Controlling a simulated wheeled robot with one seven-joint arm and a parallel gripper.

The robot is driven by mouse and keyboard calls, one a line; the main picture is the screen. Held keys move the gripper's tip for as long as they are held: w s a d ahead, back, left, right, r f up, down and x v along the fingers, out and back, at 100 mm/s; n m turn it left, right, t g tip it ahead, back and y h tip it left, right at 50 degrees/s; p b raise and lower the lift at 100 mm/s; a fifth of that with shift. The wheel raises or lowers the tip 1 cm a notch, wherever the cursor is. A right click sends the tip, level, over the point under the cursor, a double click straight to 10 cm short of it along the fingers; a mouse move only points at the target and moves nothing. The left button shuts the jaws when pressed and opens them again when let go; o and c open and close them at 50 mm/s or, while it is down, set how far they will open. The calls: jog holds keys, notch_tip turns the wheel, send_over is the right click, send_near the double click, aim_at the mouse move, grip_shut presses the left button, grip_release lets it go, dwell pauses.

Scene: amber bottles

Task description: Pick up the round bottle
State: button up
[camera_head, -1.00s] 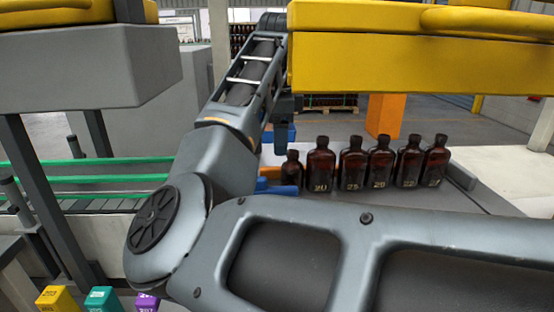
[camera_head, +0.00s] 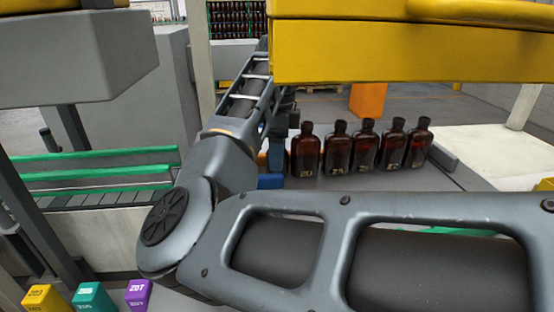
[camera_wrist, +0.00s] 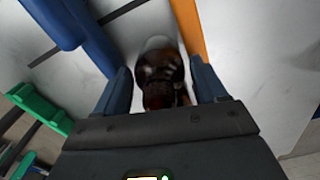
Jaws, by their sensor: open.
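The round bottle (camera_wrist: 158,70) is dark amber and shows in the wrist view from above, between the two fingers of my gripper (camera_wrist: 163,84). My gripper is open, with one finger on each side of the bottle and a small gap visible on each side. The bottle's lower part is partly hidden by the gripper body. In the head view my gripper (camera_head: 277,145) is at the left end of the bottle row and the round bottle is hidden behind my arm.
Several flat amber bottles (camera_head: 335,152) with number labels stand in a row just right of my gripper. A blue piece (camera_wrist: 85,35) and an orange strip (camera_wrist: 187,30) flank the bottle in the wrist view. A green-railed conveyor (camera_head: 95,175) lies left.

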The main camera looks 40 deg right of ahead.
jog(key=c, duration=0.9)
jog(key=shift+o, duration=0.2)
